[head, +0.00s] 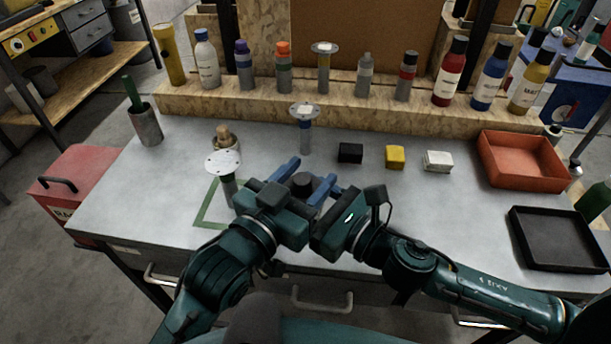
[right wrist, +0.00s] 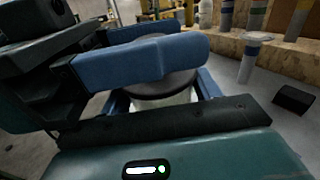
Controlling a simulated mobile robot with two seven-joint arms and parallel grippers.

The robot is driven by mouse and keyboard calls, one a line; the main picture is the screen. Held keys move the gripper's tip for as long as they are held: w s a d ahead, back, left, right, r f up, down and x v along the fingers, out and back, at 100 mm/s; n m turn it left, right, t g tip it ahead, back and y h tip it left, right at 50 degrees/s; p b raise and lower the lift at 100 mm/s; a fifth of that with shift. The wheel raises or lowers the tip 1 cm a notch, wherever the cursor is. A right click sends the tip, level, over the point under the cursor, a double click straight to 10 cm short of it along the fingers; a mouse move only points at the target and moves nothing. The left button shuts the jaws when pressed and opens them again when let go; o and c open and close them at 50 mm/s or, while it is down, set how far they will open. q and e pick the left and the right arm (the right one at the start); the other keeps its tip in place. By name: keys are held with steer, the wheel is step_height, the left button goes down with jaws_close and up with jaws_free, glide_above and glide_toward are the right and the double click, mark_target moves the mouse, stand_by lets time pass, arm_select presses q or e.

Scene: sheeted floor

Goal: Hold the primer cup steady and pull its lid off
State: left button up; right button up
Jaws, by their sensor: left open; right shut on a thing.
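The primer cup's dark round lid (head: 301,183) shows between the grippers near the table's front edge. In the right wrist view the pale cup body (right wrist: 166,99) shows below the grey lid (right wrist: 170,82). My right gripper (right wrist: 163,97) is shut on the cup body, one blue finger on each side. The lid appears seated on the cup.
A white-topped post (head: 222,162) stands close left, by a green outline (head: 206,212). Black (head: 350,152), yellow (head: 395,157) and white (head: 437,161) blocks lie behind. A red tray (head: 522,181) and black tray (head: 556,262) are at right. Bottles line the wooden shelf (head: 340,112).

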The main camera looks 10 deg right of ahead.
arm_select(q)
jaws_close()
stand_by(0.5)
steer(key=shift+r, duration=0.15)
stand_by(0.4)
steer(key=shift+r, duration=0.95)
steer(key=shift+r, duration=0.15)
